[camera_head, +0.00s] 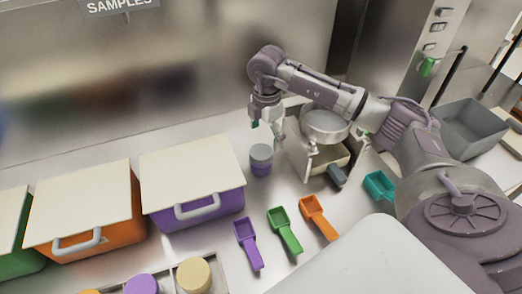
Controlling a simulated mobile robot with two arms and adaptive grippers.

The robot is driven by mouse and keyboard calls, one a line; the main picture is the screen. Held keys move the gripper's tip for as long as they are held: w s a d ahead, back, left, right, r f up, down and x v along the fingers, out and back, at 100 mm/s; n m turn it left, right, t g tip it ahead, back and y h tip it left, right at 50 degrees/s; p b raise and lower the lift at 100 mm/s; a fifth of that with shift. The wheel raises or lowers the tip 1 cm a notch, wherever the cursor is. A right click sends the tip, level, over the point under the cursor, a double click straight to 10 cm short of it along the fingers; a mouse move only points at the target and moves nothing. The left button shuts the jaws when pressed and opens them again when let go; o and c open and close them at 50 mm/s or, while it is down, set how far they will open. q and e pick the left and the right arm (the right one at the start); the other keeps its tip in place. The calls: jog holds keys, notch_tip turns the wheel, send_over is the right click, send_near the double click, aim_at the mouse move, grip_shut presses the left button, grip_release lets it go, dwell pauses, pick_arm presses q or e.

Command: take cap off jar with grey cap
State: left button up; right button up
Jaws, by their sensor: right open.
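The jar with the grey cap (260,159) stands upright on the counter, just right of the purple bin. Its cap is on, and its body looks purple-grey. My right gripper (266,128) is open and empty, pointing down a little above the jar and slightly to its right. The gripper is apart from the cap. My left gripper does not show.
A balance with a round metal pan (325,126) stands right of the jar, close to my right gripper. Purple (174,212) and orange bins (88,243) are at left. Several scoops, including a green one (285,230), lie in front. A grey bin (468,128) is at right.

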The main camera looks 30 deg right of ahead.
aim_at(263, 150)
jog(key=shift+a+f+p, duration=0.15)
jog(key=shift+f+p, duration=0.2)
jog(key=shift+f, duration=0.2)
jog(key=f, duration=0.1)
jog(key=f+p, duration=0.1)
jog(key=f, duration=0.1)
jog(key=shift+w+a+f, duration=0.15)
jog(key=shift+w+f, duration=0.15)
jog(key=shift+f, duration=0.4)
jog(key=shift+c, duration=0.3)
jog(key=c, duration=0.9)
